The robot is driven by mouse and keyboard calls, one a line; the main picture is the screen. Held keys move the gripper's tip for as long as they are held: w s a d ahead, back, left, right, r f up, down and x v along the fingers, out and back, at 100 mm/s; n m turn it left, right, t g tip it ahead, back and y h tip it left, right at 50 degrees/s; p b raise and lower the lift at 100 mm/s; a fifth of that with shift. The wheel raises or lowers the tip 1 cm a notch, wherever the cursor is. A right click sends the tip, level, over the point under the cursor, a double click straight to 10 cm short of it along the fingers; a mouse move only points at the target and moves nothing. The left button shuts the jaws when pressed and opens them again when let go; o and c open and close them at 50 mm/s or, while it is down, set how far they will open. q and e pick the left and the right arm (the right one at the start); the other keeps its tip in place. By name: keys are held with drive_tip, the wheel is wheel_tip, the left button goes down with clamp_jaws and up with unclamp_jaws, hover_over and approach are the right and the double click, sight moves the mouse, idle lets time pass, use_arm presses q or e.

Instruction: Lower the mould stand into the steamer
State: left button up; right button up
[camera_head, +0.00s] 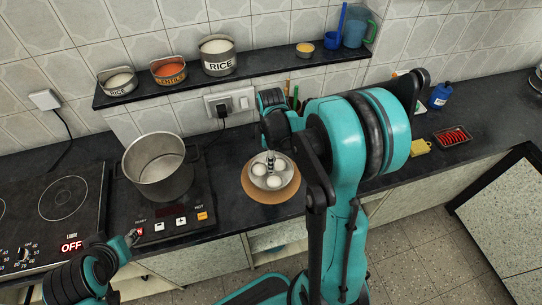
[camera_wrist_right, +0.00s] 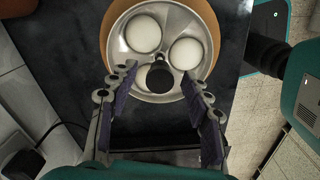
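The mould stand (camera_head: 272,182) is a round steel plate with white rounds in its cups and an upright central post. It stands on a round tan board; the right wrist view shows the plate (camera_wrist_right: 160,25) and the dark top of its post (camera_wrist_right: 160,76). The steamer (camera_head: 158,168) is an open steel pot to the left of the stand, apart from it. My right gripper (camera_wrist_right: 160,74) is open, with its fingers on either side of the post top; I cannot tell whether they touch it. My left gripper (camera_head: 132,238) is low at the left, near the cooktop's front edge, its opening unclear.
The steamer sits on a black cooktop (camera_head: 160,232) with buttons in front. A shelf (camera_head: 255,68) with labelled tins runs along the wall behind. A wall socket (camera_head: 230,102) with a cord is close behind the stand. A red-filled tray (camera_head: 453,137) lies far right.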

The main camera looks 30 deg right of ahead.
clamp_jaws()
wheel_tip(320, 180, up, 22)
drive_tip(key=p, duration=1.6)
drive_tip(key=shift+p, duration=0.3)
drive_tip(key=shift+r, duration=0.1)
